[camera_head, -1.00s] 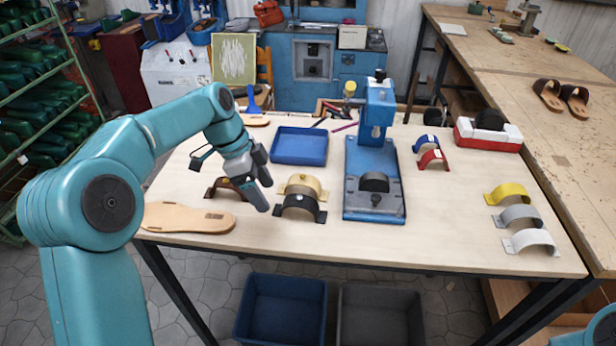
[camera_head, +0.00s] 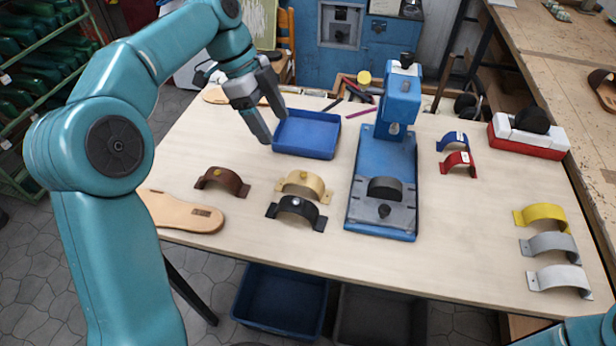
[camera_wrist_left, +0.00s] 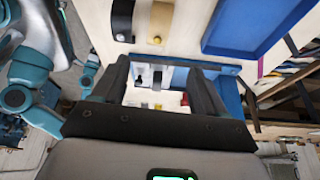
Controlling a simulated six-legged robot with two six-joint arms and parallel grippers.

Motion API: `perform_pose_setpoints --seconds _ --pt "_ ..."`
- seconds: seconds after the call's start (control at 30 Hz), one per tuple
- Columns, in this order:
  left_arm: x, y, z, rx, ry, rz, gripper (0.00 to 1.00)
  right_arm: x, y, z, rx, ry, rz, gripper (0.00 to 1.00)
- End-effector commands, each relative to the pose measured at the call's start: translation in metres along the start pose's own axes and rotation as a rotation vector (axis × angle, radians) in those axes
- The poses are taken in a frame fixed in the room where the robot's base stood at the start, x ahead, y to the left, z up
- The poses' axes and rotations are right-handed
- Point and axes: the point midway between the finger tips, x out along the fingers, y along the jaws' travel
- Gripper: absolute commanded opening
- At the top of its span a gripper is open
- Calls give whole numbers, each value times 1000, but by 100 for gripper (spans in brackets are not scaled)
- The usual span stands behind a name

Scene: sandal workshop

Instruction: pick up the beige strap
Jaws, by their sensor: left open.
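The beige strap (camera_head: 304,187) is an arched band with flat ends on the worktable (camera_head: 470,222), just behind a black strap (camera_head: 296,209). In the left wrist view the beige strap (camera_wrist_left: 160,20) is at the top, beside the black strap (camera_wrist_left: 123,20). My left gripper (camera_head: 269,122) is open and empty, in front of the blue tray's left side and up and left of the beige strap in the head view. Its two fingers also show in the left wrist view (camera_wrist_left: 160,82), with nothing between them. My right gripper is out of view.
A brown strap (camera_head: 222,181) and a tan sole (camera_head: 182,212) lie left of the beige strap. The blue tray (camera_head: 305,152) is behind it, and a blue press (camera_head: 382,205) stands to its right. Yellow (camera_head: 541,216), grey and white straps lie far right. The table's front middle is clear.

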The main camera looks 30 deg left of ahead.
Motion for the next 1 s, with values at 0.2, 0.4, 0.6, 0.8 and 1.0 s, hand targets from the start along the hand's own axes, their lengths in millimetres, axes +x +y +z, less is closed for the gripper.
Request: perform_pose_setpoints --seconds 0.2,0.4,0.6,0.8,1.0 --pt "41 6 0 2 0 6 72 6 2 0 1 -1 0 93" --pt "86 8 0 2 0 5 72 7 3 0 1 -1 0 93" --pt "108 7 -2 2 0 3 72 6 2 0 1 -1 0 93" --pt "131 5 -3 1 0 6 72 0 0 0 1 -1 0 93" --pt "159 3 -3 1 0 3 72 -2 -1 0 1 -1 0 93"
